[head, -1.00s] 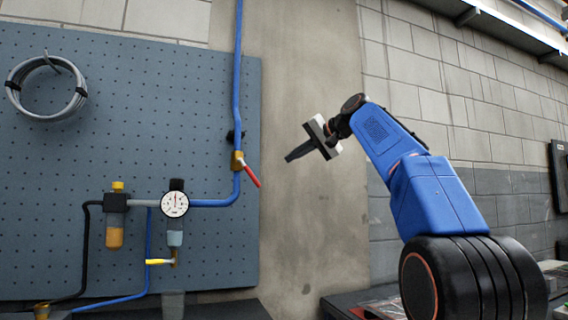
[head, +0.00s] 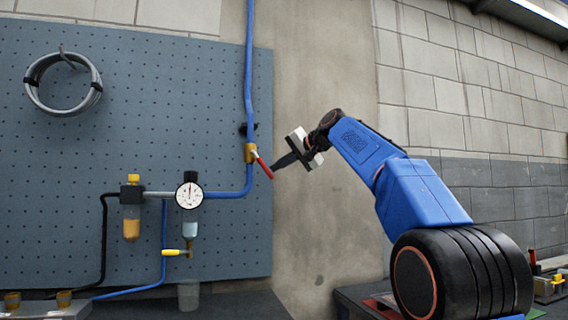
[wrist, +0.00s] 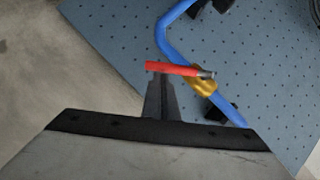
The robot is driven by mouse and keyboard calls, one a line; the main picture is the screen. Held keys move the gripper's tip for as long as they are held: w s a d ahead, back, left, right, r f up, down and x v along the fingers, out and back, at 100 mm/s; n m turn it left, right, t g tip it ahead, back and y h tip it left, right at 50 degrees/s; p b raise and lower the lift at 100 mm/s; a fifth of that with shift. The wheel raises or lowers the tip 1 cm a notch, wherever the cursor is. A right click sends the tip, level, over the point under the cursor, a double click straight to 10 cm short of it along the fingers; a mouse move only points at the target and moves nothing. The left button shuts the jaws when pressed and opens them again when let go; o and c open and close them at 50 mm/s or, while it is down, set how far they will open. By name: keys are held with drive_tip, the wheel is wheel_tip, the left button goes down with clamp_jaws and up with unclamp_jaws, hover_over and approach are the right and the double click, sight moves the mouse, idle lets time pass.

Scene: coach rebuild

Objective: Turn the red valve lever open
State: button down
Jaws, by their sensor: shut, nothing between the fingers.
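The red valve lever (head: 264,168) slants down and to the right from a brass valve body (head: 250,152) on the blue pipe, at the right edge of the pegboard. My gripper (head: 277,165) is shut and empty, and its tips appear close to the lever's free end. In the wrist view the red lever (wrist: 171,68) lies crosswise just beyond the fingertips (wrist: 157,82), and the brass valve (wrist: 204,80) is to its right. I cannot tell whether the fingers touch the lever.
A gauge (head: 189,195), a yellow-handled valve (head: 175,252) and a filter bowl (head: 131,222) sit lower on the pegboard (head: 150,100). A grey hose coil (head: 63,82) hangs at upper left.

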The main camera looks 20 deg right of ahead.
drive_tip(key=shift+a+f, duration=0.1)
drive_tip(key=shift+f, duration=0.05)
idle(0.3)
drive_tip(key=shift+a+f+m+t+y, duration=0.3)
drive_tip(key=shift+a+f+m+y, duration=0.25)
drive_tip(key=shift+f+m, duration=0.25)
drive_tip(key=shift+a+f+m+t+y, duration=0.35)
drive_tip(key=shift+a+f+m+y, duration=0.3)
drive_tip(key=shift+a, duration=0.25)
drive_tip(key=shift+a+f+m+t+y, duration=0.4)
drive_tip(key=shift+a+f+m, duration=0.15)
drive_tip(key=shift+a+m, duration=0.25)
drive_tip(key=shift+a, duration=0.1)
